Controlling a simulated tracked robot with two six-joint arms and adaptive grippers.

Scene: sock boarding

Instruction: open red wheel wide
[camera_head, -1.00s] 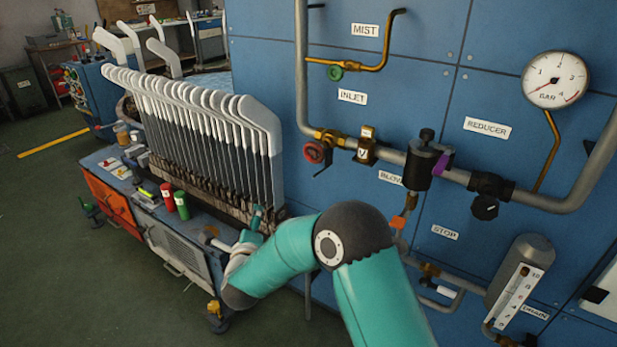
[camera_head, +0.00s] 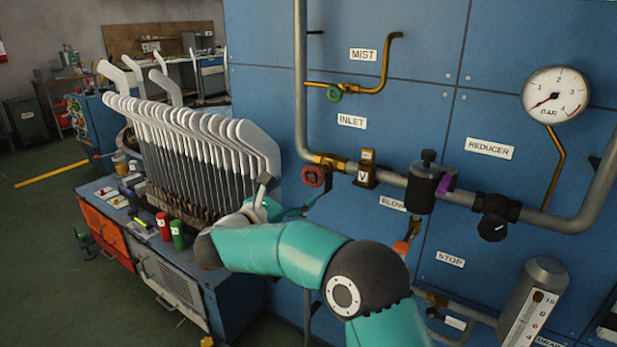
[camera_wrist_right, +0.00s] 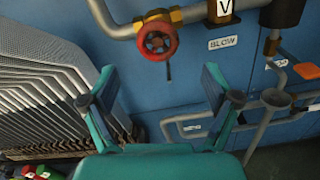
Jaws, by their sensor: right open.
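The red wheel (camera_head: 314,176) is a small round handwheel on a brass valve at the left end of the horizontal pipe, under the INLET label. In the right wrist view, the red wheel (camera_wrist_right: 157,41) is ahead, between and beyond the two fingertips. My right gripper (camera_head: 291,193) is left of and below the wheel in the head view, apart from it. In the wrist view the right gripper (camera_wrist_right: 160,84) has its fingers spread, with nothing between them. My left gripper is not in view.
A rack of grey-white sock boards (camera_head: 195,150) stands close to the left of my right gripper. A green valve wheel (camera_head: 334,93) is above the red one. A V-marked brass block (camera_head: 366,172) and a dark reducer (camera_head: 424,184) sit to its right on the pipe.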

